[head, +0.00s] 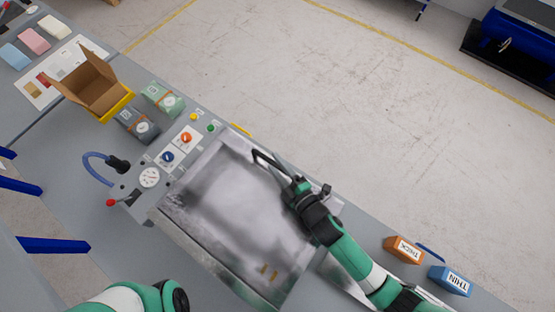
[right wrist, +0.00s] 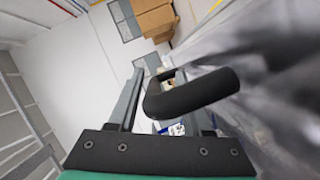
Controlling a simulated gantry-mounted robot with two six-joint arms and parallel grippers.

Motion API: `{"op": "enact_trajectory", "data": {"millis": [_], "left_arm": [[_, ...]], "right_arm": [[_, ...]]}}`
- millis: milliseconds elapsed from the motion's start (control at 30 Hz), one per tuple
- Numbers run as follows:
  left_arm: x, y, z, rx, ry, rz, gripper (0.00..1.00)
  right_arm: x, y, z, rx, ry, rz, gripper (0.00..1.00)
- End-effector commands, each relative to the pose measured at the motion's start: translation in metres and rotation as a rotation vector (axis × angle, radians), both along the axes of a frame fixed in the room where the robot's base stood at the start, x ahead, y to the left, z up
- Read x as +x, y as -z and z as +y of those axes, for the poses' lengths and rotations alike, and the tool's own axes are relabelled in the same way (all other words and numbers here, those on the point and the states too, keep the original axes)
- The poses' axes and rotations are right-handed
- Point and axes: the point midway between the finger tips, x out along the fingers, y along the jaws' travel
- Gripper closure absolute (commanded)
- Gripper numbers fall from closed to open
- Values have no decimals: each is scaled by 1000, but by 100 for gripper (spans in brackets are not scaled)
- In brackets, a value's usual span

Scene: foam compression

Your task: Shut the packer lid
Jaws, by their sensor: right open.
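The packer (head: 188,245) is a grey metal box in the middle of the head view. Its broad, shiny grey surface (head: 235,200) is blurred, and I cannot tell how far the lid is raised. A black bar handle (head: 262,156) stands at its far right side. My right gripper (head: 287,177) is at that handle. In the right wrist view its fingers are apart and the black handle (right wrist: 200,92) lies between and in front of them; contact is unclear. Part of my left arm shows at the bottom left, but its gripper is out of view.
A control panel with a gauge (head: 149,177) and knobs adjoins the packer. A cardboard box (head: 92,85), a green block (head: 163,98) and a dark block (head: 137,125) stand at upper left. Orange (head: 403,250) and blue (head: 451,281) labelled blocks lie at lower right.

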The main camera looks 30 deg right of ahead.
Motion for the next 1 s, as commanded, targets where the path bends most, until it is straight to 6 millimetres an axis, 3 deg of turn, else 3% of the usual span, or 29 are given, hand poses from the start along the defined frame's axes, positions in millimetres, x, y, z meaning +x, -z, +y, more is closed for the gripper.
{"op": "enact_trajectory", "data": {"millis": [267, 700, 833, 1000], "left_arm": [[0, 0, 0, 0, 0, 0, 23], [0, 17, 0, 0, 0, 0, 23], [0, 20, 0, 0, 0, 0, 23], [0, 20, 0, 0, 0, 0, 23]], "right_arm": [[-7, -2, -1, 0, 0, -1, 50], [-98, -14, -9, -1, -3, 1, 50], [-111, -19, -11, 0, -1, 2, 50], [-114, -22, -12, 0, 0, 0, 50]]}}
